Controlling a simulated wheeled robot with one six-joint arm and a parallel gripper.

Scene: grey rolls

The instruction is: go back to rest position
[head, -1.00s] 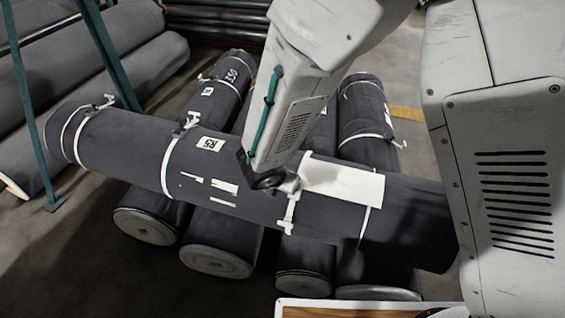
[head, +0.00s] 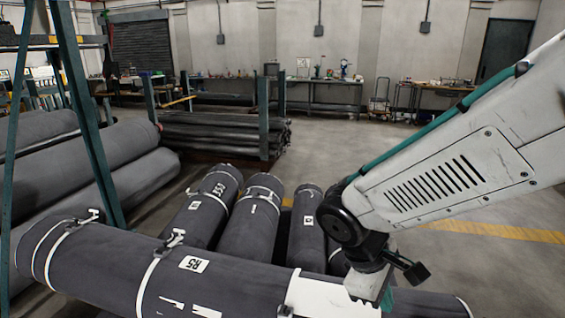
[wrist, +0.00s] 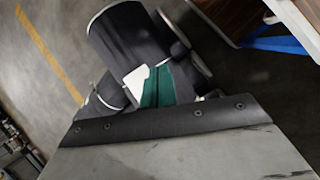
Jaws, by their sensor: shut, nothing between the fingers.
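My arm comes in from the right in the head view and bends down at a black joint. My gripper (head: 386,298) hangs at the lower right, in front of the grey roll marked R5 (head: 110,262). Its fingertips are cut off or hidden at the bottom edge, and I see nothing held. In the wrist view a teal part of my gripper (wrist: 158,86) shows in front of a dark roll (wrist: 128,38). A white sheet (head: 318,294) lies on the R5 roll beside the gripper. White straps go around the rolls.
Several grey rolls (head: 250,222) lie under and behind the R5 roll. A rack with teal posts (head: 84,120) holds large rolls at the left. Stacked dark pipes (head: 215,135) stand behind. Open floor (head: 420,180) with a yellow line lies to the right. Workbenches line the far wall.

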